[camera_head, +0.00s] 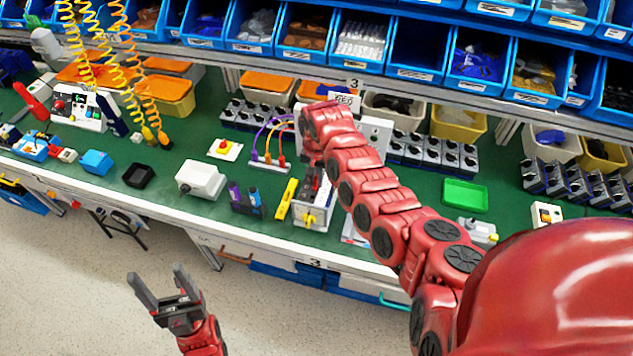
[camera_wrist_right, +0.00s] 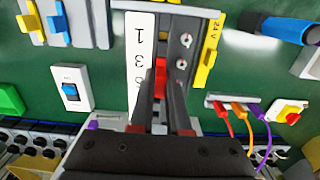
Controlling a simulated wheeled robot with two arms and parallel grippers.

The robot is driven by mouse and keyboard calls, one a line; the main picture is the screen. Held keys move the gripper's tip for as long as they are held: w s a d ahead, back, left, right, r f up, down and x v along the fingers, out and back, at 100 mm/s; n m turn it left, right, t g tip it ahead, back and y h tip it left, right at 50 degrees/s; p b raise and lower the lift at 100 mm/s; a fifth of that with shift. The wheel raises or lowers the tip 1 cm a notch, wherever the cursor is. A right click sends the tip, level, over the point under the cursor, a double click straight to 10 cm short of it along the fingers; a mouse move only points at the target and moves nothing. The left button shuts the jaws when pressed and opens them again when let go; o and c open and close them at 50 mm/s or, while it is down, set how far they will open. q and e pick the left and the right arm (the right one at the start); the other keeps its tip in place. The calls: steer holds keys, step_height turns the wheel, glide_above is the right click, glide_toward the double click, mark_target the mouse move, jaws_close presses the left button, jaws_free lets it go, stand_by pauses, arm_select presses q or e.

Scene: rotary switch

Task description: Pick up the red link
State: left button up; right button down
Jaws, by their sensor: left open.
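The red link (camera_wrist_right: 160,78) shows as a small red piece between the fingertips of my right gripper (camera_wrist_right: 161,92) in the right wrist view. My left gripper (camera_head: 161,285) is open and empty, over the floor in front of the bench.
The green bench top (camera_head: 150,210) carries a white box (camera_head: 201,180), a yellow piece (camera_head: 287,199) and a green tray (camera_head: 465,195). In the right wrist view, red, orange and purple plugs (camera_wrist_right: 240,112) stand right of the gripper. Blue bins (camera_head: 420,50) fill the shelf behind.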

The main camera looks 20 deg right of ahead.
stand_by(0.4)
steer(key=shift+w+r+b, duration=0.1)
steer(key=shift+r+b, duration=0.35)
steer(key=shift+r, duration=0.35)
step_height(320, 180, up, 7)
steer(key=shift+r+b, duration=0.1)
steer(key=shift+b, duration=0.9)
step_height(320, 180, up, 4)
steer(key=p, duration=0.3)
steer(key=shift+r, duration=0.15)
